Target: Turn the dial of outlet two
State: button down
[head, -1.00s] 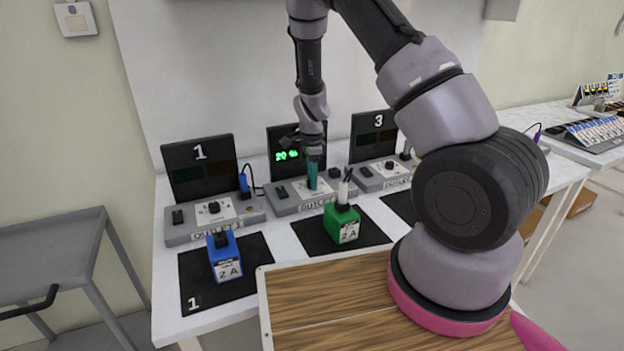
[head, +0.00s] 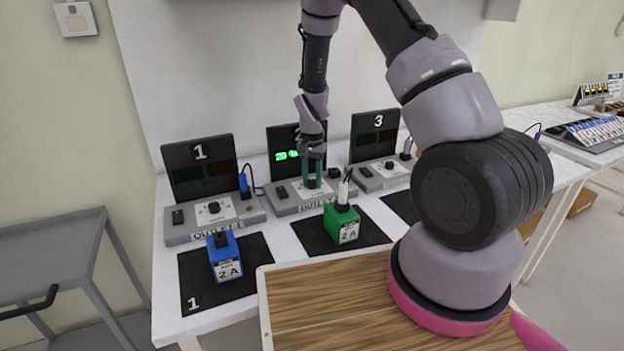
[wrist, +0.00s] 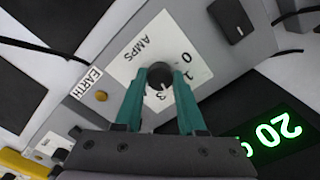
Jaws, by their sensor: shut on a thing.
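The outlet two unit (head: 291,203) stands in the middle of the white table, with a black panel behind it showing lit green digits, partly hidden by my arm. Its black dial (wrist: 160,76) sits on a white AMPS plate (wrist: 140,51) marked 0, 1 and 3; the remaining marking is hidden. My gripper (head: 313,184) points down at this unit. In the wrist view its teal fingers (wrist: 161,92) are on either side of the dial and shut on it. The green display (wrist: 272,137) reads 20 in the wrist view, with the rest cut off.
Outlet one (head: 212,216) is to the left and outlet three (head: 385,172) to the right. A blue 2 A block (head: 224,256) and a green 2 A block (head: 342,222) stand on black mats in front. A wooden board (head: 330,295) lies nearer to me.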

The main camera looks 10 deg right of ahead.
aim_at(312, 181)
jog(key=shift+n, duration=1)
jog(key=c, duration=0.5)
grip_release()
notch_tip(312, 181, up, 11)
jog(key=shift+f, duration=0.1)
